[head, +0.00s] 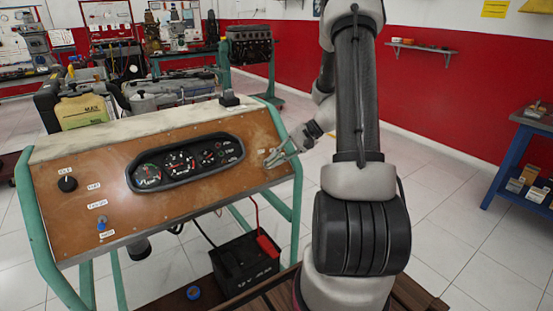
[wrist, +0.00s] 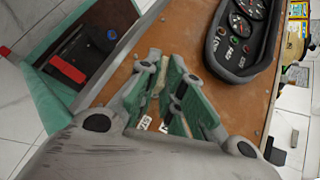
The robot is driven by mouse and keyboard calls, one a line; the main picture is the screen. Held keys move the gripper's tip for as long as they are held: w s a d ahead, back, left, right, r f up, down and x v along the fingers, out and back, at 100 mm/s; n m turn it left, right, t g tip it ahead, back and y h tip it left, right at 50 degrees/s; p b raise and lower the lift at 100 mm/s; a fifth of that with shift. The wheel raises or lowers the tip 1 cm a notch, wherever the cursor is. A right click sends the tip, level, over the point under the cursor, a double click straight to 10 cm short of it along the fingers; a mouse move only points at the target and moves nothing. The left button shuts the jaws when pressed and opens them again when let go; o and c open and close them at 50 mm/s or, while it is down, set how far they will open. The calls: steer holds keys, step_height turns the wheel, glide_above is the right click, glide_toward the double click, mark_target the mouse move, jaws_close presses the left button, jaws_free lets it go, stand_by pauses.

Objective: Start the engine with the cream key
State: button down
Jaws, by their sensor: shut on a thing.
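The engine trainer's brown control panel (head: 200,210) faces me, with a dark gauge cluster (head: 185,162) in its middle. My gripper (head: 272,158) is at the panel's right end, with its fingers close to the panel face. In the wrist view my gripper (wrist: 163,68) is shut on a thin cream piece, the cream key (wrist: 154,57), between the fingertips. Only part of the key shows. The fingers hide the place where it meets the panel, so I cannot tell whether it sits in a lock. The key is too small to make out in the head view.
A black knob (head: 67,184) and a small switch (head: 101,224) are on the panel's left. A black battery (head: 242,268) with a red clamp (head: 268,245) stands below. The engine (head: 150,100) is behind the panel. A blue shelf table (head: 515,165) is far right.

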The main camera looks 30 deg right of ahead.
stand_by(0.3)
steer(key=c, duration=1.6)
jaws_free()
steer(key=shift+o, duration=0.2)
steer(key=shift+d, duration=0.1)
steer(key=v, duration=1.2)
